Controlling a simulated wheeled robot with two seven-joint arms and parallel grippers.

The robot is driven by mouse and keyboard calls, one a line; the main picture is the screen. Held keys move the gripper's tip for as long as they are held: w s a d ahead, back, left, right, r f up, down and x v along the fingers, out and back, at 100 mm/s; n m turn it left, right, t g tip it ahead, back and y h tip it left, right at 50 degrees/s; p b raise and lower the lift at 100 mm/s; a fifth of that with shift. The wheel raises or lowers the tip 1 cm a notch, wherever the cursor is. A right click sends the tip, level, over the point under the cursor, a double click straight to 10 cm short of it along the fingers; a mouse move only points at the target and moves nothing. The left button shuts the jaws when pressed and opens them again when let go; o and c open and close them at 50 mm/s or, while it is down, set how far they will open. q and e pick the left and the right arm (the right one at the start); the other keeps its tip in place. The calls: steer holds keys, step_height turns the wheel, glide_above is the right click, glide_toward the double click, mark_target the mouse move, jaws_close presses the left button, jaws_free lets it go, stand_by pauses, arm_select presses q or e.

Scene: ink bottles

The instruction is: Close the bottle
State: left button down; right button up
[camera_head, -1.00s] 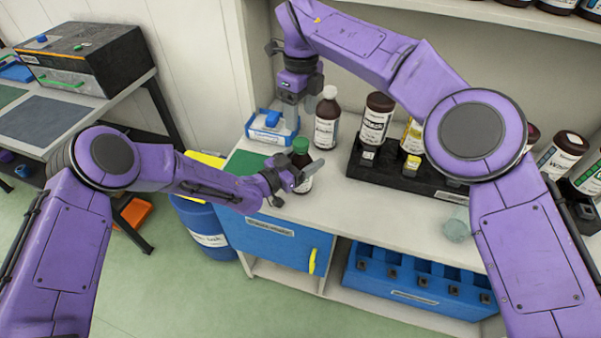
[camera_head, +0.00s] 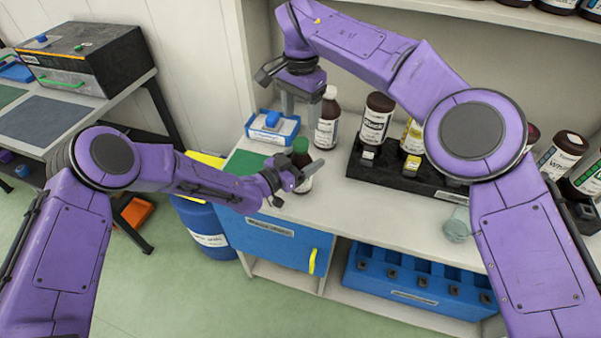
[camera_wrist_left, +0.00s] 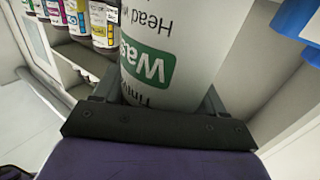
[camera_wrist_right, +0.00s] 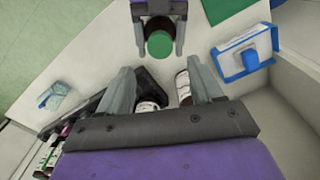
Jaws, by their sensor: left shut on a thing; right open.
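A brown bottle (camera_head: 304,184) with a green cap (camera_head: 300,145) on top stands upright near the front left of the white counter. My left gripper (camera_head: 302,178) is shut on this bottle; its white label (camera_wrist_left: 165,60) with a green patch fills the left wrist view. My right gripper (camera_head: 298,106) is open and empty, pointing down, behind the bottle and above the counter. In the right wrist view the green cap (camera_wrist_right: 160,44) lies ahead of the open fingers, not between them. I cannot tell how tight the cap sits.
A blue-and-white tray (camera_head: 284,136) is at the left. A black rack (camera_head: 405,181) holds bottles at the right. A glass vessel (camera_head: 457,224) stands near the front edge. The middle front counter is clear.

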mark_target(301, 142)
step_height(301, 142, down, 8)
steer(key=shift+r, duration=0.1)
stand_by(0.4)
